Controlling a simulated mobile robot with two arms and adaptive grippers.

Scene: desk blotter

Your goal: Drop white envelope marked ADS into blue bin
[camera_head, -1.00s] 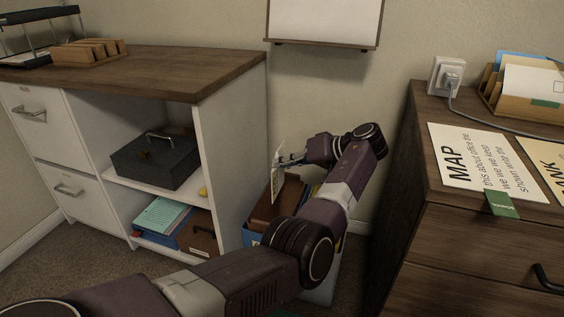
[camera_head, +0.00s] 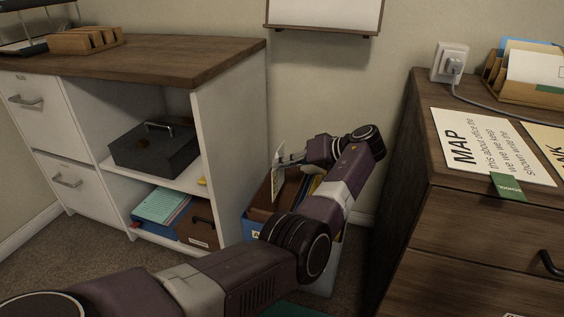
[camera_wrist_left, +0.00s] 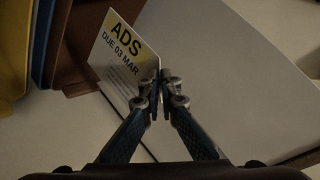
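The white envelope marked ADS (camera_wrist_left: 118,52) has a yellow band and the words DUE 03 MAR in the left wrist view. In the head view it shows as a thin upright card (camera_head: 277,172). My left gripper (camera_head: 297,158) is shut on its edge, and its fingertips (camera_wrist_left: 157,88) meet at the envelope in the wrist view. The blue bin (camera_head: 251,229) stands on the floor between the cabinet and the dark drawer unit, with brown and other folders in it. My arm hides much of the bin. The envelope is over or beside the folders. My right gripper is not in view.
A white cabinet (camera_head: 228,150) with a grey metal box (camera_head: 155,150) and papers on its shelves stands left of the bin. A dark wooden drawer unit (camera_head: 470,245) stands to the right. The wall is close behind.

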